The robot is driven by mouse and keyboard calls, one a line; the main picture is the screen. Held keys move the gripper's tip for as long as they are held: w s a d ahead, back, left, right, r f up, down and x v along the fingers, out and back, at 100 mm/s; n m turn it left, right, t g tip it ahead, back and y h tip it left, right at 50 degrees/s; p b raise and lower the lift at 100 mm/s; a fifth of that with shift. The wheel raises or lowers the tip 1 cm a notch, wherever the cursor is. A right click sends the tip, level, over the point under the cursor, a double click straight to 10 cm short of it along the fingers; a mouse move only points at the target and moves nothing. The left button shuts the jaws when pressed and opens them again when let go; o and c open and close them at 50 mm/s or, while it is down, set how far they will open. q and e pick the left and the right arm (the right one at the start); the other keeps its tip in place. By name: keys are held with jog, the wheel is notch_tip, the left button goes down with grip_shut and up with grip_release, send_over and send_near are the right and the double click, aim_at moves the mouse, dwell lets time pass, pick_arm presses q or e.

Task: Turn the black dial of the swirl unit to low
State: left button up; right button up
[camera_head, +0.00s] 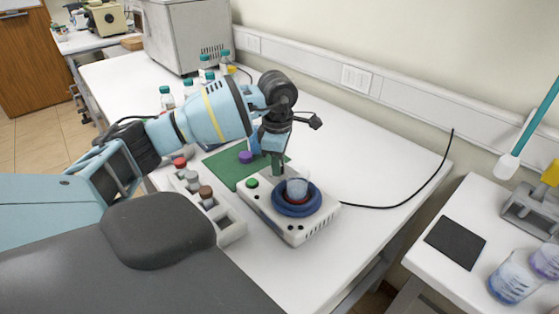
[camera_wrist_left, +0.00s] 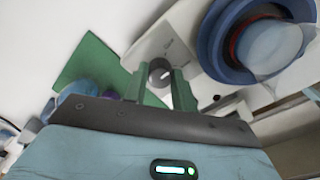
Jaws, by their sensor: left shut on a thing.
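The swirl unit (camera_head: 317,219) is a white box on the bench, with a blue ring (camera_head: 293,210) on top and a clear vessel (camera_head: 297,187) standing inside the ring. It also shows at the top of the left wrist view (camera_wrist_left: 150,44). My left gripper (camera_head: 277,171) points down at the unit's far left part. In the left wrist view its two green fingers (camera_wrist_left: 160,82) are shut on the dark dial (camera_wrist_left: 158,70), which has a pale mark. The fingers hide the dial in the head view.
A green mat (camera_head: 226,168) with a purple-capped item (camera_head: 246,157) lies beside the unit. A white rack (camera_head: 229,231) with several capped vials stands left of it. Several teal-capped bottles stand behind. A black cable (camera_head: 400,204) runs right. The bench right of the unit is clear.

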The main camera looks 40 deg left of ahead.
pick_arm(q)
jog(key=m+b, duration=0.1)
jog(key=m, duration=0.5)
pick_arm(e)
jog(key=shift+s+a+f, duration=0.1)
jog(key=shift+s+f, duration=0.1)
jog(key=shift+f, duration=0.45)
pick_arm(q)
jog(key=o, duration=1)
pick_arm(e)
jog(key=shift+s, duration=0.1)
pick_arm(q)
jog(key=shift+r, duration=0.1)
pick_arm(e)
jog(key=shift+s, duration=0.1)
pick_arm(q)
notch_tip(320, 180, up, 8)
jog(key=shift+s+f, duration=0.1)
jog(key=shift+f, duration=0.1)
pick_arm(e)
jog(key=shift+f, duration=0.2)
